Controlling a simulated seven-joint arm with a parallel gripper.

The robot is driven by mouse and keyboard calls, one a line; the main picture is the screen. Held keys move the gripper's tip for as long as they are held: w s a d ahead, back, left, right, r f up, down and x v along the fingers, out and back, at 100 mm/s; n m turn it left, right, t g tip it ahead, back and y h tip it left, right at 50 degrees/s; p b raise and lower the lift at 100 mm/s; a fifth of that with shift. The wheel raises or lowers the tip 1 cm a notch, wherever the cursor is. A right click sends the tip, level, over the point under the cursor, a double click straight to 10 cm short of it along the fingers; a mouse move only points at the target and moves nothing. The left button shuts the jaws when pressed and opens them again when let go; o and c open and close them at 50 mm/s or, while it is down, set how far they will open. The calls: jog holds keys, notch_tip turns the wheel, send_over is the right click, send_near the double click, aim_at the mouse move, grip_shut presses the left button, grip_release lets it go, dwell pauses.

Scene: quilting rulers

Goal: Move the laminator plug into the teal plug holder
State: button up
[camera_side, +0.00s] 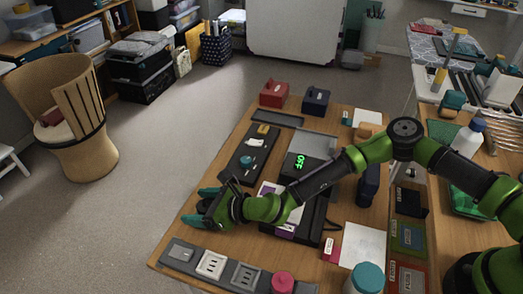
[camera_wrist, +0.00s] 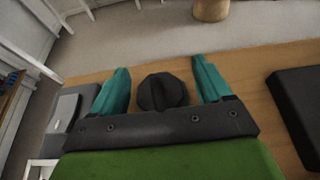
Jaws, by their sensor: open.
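My gripper (camera_side: 200,206) is low over the table's left edge, its two teal fingers apart. In the wrist view my gripper (camera_wrist: 161,68) shows a dark, rounded piece with a raised ridge, probably the laminator plug (camera_wrist: 160,92), between the fingers. Gaps show on both sides of it. In the side view the fingers and wrist mostly hide that spot. A small teal piece, perhaps the teal plug holder (camera_side: 246,163), sits on a dark board behind my gripper, beside a white and a yellow piece. The laminator (camera_side: 297,183) shows a green "OFF" and is partly behind my arm.
A grey strip with sockets (camera_side: 212,265) runs along the table's front edge, a red round piece (camera_side: 283,282) at its right end. Red (camera_side: 273,93) and navy (camera_side: 316,101) boxes stand at the back. A white sheet (camera_side: 361,248) and a teal-capped jar (camera_side: 367,279) are at front right.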

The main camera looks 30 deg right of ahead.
jog(key=v, duration=1.7)
jog(key=shift+f, duration=0.2)
